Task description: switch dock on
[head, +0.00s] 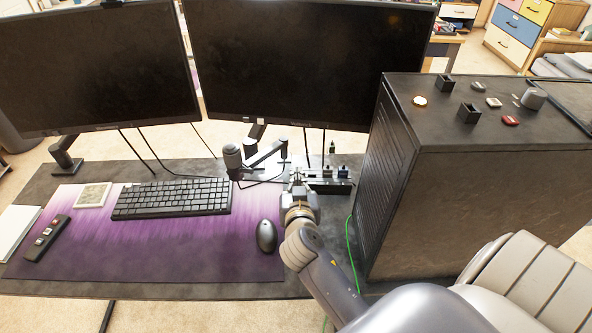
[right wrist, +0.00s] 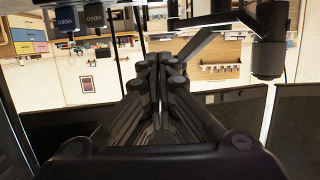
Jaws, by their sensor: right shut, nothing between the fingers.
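The dock (head: 332,187) is a small dark box on the desk, between the right monitor and the PC tower. Blue-marked plugs (head: 343,171) stand at it. In the right wrist view, plugs marked VIDEO (right wrist: 66,18) show at the upper left. My right gripper (head: 298,174) is just left of the dock, with its fingers pointing toward the monitors. In the right wrist view its fingers (right wrist: 160,62) are together and empty. I cannot make out the dock's switch, nor tell whether the gripper touches the dock. My left gripper is not in view.
A black microphone on an arm (head: 233,158) stands left of the gripper. A mouse (head: 266,236) and keyboard (head: 172,198) lie on the purple mat (head: 150,258). The large PC tower (head: 480,190) blocks the right side. Two monitors (head: 310,60) stand behind.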

